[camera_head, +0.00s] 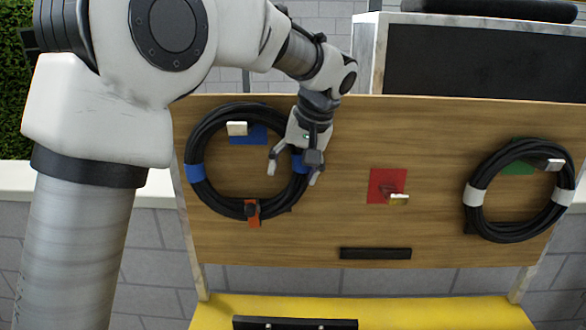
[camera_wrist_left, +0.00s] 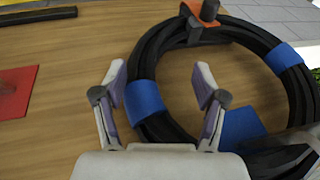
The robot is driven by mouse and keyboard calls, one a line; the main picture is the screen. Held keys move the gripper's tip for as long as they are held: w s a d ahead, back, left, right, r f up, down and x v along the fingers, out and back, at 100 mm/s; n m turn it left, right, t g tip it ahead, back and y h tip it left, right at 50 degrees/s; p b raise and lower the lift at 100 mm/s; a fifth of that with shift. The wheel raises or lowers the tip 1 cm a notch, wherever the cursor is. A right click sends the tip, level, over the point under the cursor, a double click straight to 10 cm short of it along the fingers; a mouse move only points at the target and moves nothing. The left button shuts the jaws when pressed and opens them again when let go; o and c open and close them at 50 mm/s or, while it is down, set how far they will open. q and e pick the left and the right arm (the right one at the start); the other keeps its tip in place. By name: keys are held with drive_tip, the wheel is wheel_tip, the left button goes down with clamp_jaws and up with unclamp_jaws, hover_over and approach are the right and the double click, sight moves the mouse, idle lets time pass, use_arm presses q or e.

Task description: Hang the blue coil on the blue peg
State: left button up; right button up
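The blue coil (camera_head: 196,173), a black cable ring with blue bands, is upright against the wooden board. Its upper part runs by the white-tipped blue peg (camera_head: 237,128) on a blue square (camera_head: 250,136); the tip shows at the ring's inner top edge. Whether the peg bears it, I cannot tell. My left gripper (camera_head: 295,178) is open at the coil's right side. In the left wrist view its fingers (camera_wrist_left: 160,88) stand apart on either side of a blue band (camera_wrist_left: 146,101), one inside the ring and one outside. My right gripper is not in view.
An orange square with a dark knob (camera_head: 252,209) is at the coil's bottom. A red square with a peg (camera_head: 388,188) is mid-board. A white-banded coil (camera_head: 477,196) is by the green square's peg at right. A yellow ledge (camera_head: 430,312) runs below the board.

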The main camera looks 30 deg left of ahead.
use_arm(q)
drive_tip(key=shift+s+r, duration=0.15)
drive_tip(key=shift+s, duration=0.1)
drive_tip(key=shift+r, duration=0.3)
drive_tip(key=v, duration=0.7)
